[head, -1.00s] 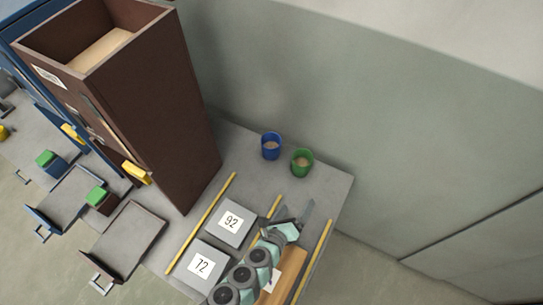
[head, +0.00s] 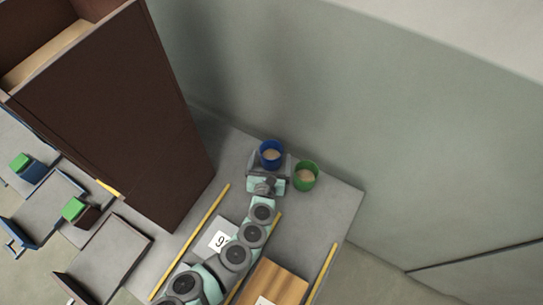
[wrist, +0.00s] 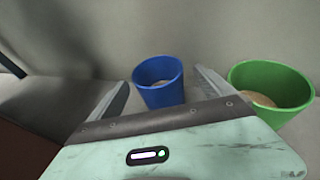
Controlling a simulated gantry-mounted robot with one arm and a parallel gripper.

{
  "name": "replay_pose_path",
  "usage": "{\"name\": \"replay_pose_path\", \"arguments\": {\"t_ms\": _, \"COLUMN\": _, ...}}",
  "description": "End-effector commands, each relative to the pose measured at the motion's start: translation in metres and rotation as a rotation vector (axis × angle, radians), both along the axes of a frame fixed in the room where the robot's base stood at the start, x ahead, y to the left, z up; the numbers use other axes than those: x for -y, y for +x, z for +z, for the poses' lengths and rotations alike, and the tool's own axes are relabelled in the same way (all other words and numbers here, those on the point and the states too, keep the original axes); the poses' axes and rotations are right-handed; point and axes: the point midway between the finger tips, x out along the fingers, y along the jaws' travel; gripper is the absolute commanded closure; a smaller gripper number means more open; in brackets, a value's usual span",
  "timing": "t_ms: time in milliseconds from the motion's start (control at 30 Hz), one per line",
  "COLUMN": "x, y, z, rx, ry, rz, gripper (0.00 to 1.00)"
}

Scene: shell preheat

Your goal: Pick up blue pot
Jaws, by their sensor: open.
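The blue pot (head: 270,149) stands upright at the back of the grey table, with light-brown contents inside. My gripper (head: 269,163) is at its near side, with its jaws open. In the wrist view the blue pot (wrist: 159,84) shows between the two spread fingers (wrist: 158,92), nearer the right finger. I cannot tell whether either finger touches it. The base of the pot is partly hidden behind the gripper body.
A green pot (head: 306,175) stands close to the right of the gripper. A tall dark brown cabinet (head: 125,110) rises on the left. The wall (head: 330,100) is right behind the pots. Yellow strips (head: 190,240), a numbered plate (head: 217,240) and a wooden board (head: 272,283) lie in front.

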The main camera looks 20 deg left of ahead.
Motion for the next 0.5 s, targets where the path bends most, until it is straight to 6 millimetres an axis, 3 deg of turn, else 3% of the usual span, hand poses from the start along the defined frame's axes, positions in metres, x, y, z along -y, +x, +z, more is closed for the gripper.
{"name": "replay_pose_path", "arguments": {"t_ms": 500, "x": -0.017, "y": 0.05, "z": -0.012, "rx": 0.001, "ry": -0.005, "rz": 0.003, "gripper": 0.07}}
